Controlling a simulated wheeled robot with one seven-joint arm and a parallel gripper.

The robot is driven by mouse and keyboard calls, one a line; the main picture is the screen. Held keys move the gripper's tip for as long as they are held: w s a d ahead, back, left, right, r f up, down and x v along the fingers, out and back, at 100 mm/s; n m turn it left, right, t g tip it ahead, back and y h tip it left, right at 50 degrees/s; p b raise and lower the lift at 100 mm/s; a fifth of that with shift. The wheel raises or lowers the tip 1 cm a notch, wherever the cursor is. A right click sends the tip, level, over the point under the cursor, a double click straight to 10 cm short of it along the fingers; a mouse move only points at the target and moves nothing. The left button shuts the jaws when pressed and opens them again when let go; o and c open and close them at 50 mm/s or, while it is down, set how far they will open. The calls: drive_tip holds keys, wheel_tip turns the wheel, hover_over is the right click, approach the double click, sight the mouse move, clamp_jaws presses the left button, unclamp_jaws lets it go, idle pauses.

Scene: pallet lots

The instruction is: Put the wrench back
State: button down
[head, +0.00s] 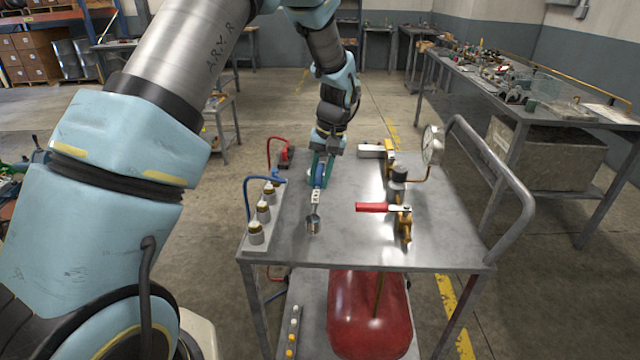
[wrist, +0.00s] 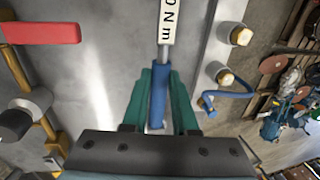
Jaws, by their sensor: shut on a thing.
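The wrench has a blue handle, a pale label plate (head: 315,196) with black lettering and a round metal head (head: 313,224) toward the cart's near edge. My gripper (head: 320,172) is shut on the wrench's blue handle, with its green fingers on both sides. In the wrist view the wrench (wrist: 158,95) runs straight out from between the fingers, its label partly reading "Nm". The far end of the wrench is outside the wrist view. I cannot tell whether the wrench touches the metal cart top (head: 290,245) or hangs just above it.
A strip with several capped bolts (head: 256,233) and a blue hook (head: 248,190) lies left of the wrench. A red hook (head: 273,143) stands behind. Right are brass piping, a red valve handle (head: 372,207) and a gauge (head: 432,145). A red tank (head: 368,315) is below.

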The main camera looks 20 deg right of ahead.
drive_tip(key=b, duration=0.4)
hover_over(319, 214)
drive_tip(key=shift+f, duration=3.3)
drive_tip(key=shift+f+b, duration=0.5)
drive_tip(key=shift+f, duration=0.1)
drive_tip(key=c, duration=0.6)
unclamp_jaws()
wheel_tip(319, 214, up, 11)
drive_tip(key=d+b, duration=0.2)
drive_tip(key=s+a+n+h, duration=0.1)
drive_tip(key=a+n, duration=0.1)
drive_tip(key=a, duration=1.5)
drive_tip(key=s+a+n, duration=0.1)
drive_tip(key=s+a, duration=0.4)
drive_tip(key=a, duration=0.3)
drive_tip(key=s+a+f+h, duration=0.1)
drive_tip(key=s+a, duration=0.5)
drive_tip(key=a, duration=0.2)
drive_tip(key=shift+a+n+t, duration=0.35)
drive_tip(key=shift+n+t, duration=0.05)
